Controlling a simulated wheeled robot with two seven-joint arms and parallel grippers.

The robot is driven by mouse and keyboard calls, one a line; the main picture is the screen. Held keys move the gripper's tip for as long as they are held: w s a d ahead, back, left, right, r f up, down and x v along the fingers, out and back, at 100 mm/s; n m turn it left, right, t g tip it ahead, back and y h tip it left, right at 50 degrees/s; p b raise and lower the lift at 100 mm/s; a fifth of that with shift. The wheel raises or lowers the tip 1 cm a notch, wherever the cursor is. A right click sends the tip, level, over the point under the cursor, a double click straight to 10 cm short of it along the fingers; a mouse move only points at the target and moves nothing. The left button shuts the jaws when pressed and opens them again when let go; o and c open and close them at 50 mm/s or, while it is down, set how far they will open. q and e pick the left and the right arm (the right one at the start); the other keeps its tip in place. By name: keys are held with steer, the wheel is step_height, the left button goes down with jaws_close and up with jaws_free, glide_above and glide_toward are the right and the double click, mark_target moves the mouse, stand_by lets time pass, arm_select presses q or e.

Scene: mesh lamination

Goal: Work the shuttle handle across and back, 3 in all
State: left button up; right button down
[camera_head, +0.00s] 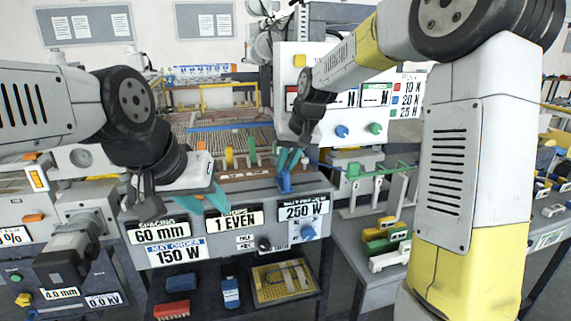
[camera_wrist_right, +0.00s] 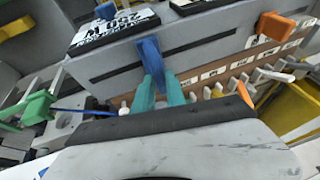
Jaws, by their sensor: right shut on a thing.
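The blue shuttle handle (camera_head: 284,183) stands at the front of the machine, right of centre, above the 250 W plate. It also shows in the right wrist view (camera_wrist_right: 150,58), in front of a dark slot in the grey panel. My right gripper (camera_head: 288,166) is shut on this handle with its teal fingers, which show in the wrist view (camera_wrist_right: 160,85). My left gripper (camera_head: 206,200) hangs over the machine's front edge, above the 60 mm and 1 EVEN plates. Its teal fingers are apart, with nothing seen between them.
The machine's grey front panel (camera_head: 225,247) carries plates, a black knob and a blue knob (camera_head: 307,232). Yellow and green levers (camera_head: 251,152) stand behind my grippers. An orange knob (camera_wrist_right: 277,25) sits along the slot. A yellow tray (camera_head: 284,282) lies on the shelf below.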

steer(key=w+d, duration=0.1)
steer(key=d, duration=0.2)
steer(key=w+d, duration=0.1)
steer(key=d, duration=0.5)
steer(key=shift+w+d, duration=0.25)
steer(key=shift+w, duration=0.15)
steer(key=c, duration=1.4)
jaws_free()
steer(key=shift+d, duration=0.1)
steer(key=shift+o, duration=0.2)
steer(key=shift+s+r, duration=0.1)
steer(key=shift+r, duration=0.1)
steer(key=v, duration=0.7)
steer(key=shift+r, duration=0.2)
steer(key=shift+s, duration=0.1)
